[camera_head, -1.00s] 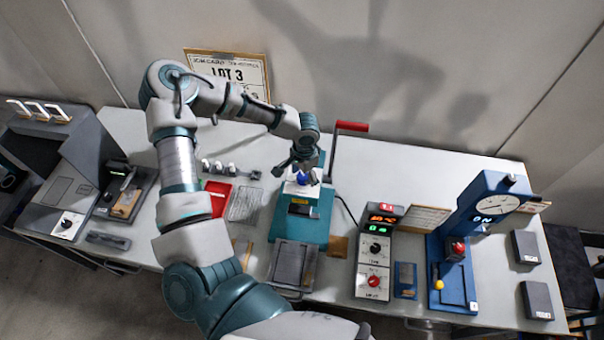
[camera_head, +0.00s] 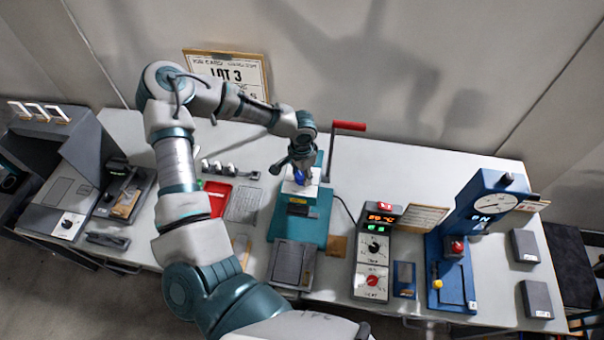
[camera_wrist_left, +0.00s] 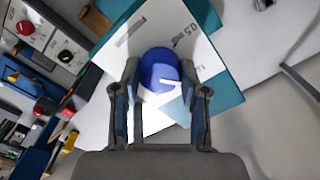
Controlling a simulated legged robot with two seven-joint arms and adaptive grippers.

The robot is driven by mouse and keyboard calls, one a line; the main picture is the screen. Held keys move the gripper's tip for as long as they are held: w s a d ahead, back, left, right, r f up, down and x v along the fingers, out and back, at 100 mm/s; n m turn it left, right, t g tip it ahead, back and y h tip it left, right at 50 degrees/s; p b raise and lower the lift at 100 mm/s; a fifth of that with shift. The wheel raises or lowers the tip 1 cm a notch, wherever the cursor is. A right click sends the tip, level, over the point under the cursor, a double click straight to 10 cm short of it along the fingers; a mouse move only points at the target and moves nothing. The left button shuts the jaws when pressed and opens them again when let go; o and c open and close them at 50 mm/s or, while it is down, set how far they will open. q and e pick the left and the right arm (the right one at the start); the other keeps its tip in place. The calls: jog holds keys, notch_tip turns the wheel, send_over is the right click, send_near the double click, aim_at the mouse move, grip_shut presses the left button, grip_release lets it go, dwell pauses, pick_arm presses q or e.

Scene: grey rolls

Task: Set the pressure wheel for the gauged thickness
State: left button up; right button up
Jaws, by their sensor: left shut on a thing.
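The pressure wheel is a blue round knob (camera_wrist_left: 160,72) with a white pointer mark, on a white plate (camera_wrist_left: 190,30) printed with "0.5" on top of the teal press (camera_head: 290,228). My left gripper (camera_head: 300,168) is over the knob, its fingers on either side of it, and it is shut on the knob in the left wrist view (camera_wrist_left: 160,95). In the wrist view the pointer lies to the lower right of the knob's centre. The blue gauge stand (camera_head: 455,240) with a round dial (camera_head: 497,204) stands at the right. My right gripper is not in view.
A red-handled lever (camera_head: 348,126) rises behind the press. A heat control box (camera_head: 375,250) with lit displays stands right of it. A red tray (camera_head: 216,192) lies to the left. A "LOT 3" card (camera_head: 228,74) leans at the back. The table's back right is clear.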

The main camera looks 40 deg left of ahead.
pick_arm(q)
jog(key=shift+s+a+f, duration=0.15)
jog(key=shift+f, duration=0.05)
